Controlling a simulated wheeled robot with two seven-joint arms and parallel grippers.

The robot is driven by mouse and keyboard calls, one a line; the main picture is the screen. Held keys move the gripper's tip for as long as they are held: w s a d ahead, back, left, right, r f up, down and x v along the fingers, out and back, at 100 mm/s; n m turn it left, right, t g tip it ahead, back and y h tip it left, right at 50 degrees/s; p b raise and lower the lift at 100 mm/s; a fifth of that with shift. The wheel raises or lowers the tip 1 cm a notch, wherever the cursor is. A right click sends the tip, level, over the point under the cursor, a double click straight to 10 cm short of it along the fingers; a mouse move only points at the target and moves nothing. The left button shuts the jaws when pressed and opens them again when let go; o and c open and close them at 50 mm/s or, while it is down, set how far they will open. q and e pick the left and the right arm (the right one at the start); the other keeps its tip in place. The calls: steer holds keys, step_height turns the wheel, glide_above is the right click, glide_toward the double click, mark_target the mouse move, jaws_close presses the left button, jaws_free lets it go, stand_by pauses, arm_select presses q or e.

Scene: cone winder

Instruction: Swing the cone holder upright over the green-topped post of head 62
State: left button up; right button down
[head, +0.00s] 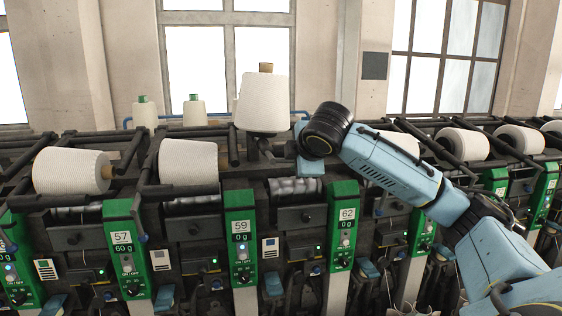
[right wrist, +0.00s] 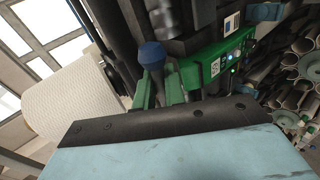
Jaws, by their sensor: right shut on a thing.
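A white yarn cone (head: 263,103) with a brown tube end on top stands nearly upright at the machine section with the green panel of head 62 (head: 345,225). The dark cone holder (head: 253,146) shows below it. In the right wrist view, a dark-blue knob (right wrist: 152,55) shows beyond my gripper, with the cone (right wrist: 75,100) at left. My left gripper is out of view.
Neighbouring cones lie tilted in their holders, at left (head: 72,171), beside it (head: 188,162) and at right (head: 465,144). Two green-topped white packages (head: 144,112) (head: 194,110) stand behind the rail at left. Air above the machine is clear.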

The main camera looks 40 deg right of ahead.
steer(key=shift+r, duration=0.15)
steer(key=c, duration=1.6)
jaws_free()
steer(key=v, duration=1.3)
steer(key=shift+s+a, duration=0.1)
steer(key=shift+s, duration=0.15)
